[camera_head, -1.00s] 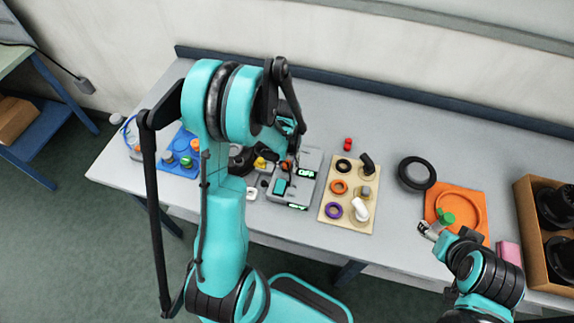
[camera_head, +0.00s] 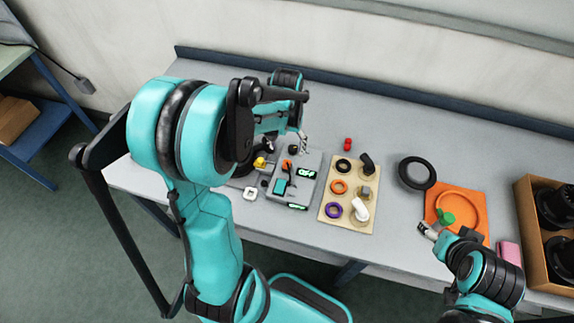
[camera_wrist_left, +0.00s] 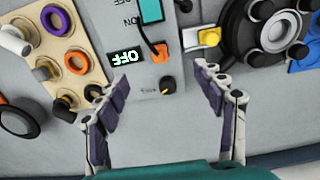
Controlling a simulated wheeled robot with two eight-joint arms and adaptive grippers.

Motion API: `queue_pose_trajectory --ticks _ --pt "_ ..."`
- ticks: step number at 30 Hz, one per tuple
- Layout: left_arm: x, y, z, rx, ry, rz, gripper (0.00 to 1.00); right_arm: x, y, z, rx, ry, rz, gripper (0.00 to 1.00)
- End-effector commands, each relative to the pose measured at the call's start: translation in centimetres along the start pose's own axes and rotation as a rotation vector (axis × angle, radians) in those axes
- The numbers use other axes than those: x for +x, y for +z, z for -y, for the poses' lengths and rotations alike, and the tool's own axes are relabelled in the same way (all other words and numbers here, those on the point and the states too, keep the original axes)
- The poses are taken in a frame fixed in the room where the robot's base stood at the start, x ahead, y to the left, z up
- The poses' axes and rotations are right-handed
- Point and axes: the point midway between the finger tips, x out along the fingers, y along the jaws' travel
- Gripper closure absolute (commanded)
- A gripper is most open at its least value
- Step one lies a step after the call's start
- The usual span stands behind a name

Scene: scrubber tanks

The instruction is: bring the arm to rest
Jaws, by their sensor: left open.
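My left arm (camera_head: 215,240) reaches in from the left and bends over the bench. Its open left gripper (camera_head: 303,142) shows small behind the grey control box (camera_head: 309,160), partly hidden by the arm. In the left wrist view the two dark-padded fingers of the left gripper (camera_wrist_left: 158,78) stand wide apart with nothing between them, above the box with its "OFF" display (camera_wrist_left: 126,57), orange plug and knob. My right gripper (camera_head: 428,231) is small, beside the orange tray (camera_head: 478,213); its jaws are too small to judge.
A tan board (camera_head: 332,208) with rings and fittings lies right of the box. A black ring (camera_head: 430,177) lies farther right. A carton (camera_head: 525,215) with black parts stands at the right edge. A small red part (camera_head: 348,144) lies behind the board. The bench's back strip is clear.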

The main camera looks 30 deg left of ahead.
Motion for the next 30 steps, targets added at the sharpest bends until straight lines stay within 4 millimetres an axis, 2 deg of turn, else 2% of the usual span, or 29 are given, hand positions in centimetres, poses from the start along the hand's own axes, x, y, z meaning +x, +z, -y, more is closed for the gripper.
queue_pose_trajectory --ticks 3,6,24,30 --pt "-1.4 0.0 0.0 0.000 0.000 0.000 0.31 0.0 0.0 0.0 0.000 0.000 0.000 0.31" --pt "-1.9 0.0 0.0 0.000 0.000 0.000 0.31 0.0 0.0 0.0 0.000 0.000 0.000 0.31" --pt "-2.1 0.1 0.0 0.001 0.000 -0.002 0.31 0.1 0.0 0.0 0.000 0.000 0.000 0.31" --pt "-2.9 1.7 -1.4 0.032 0.001 -0.077 0.31 1.2 0.9 0.0 0.000 0.000 0.000 0.31"
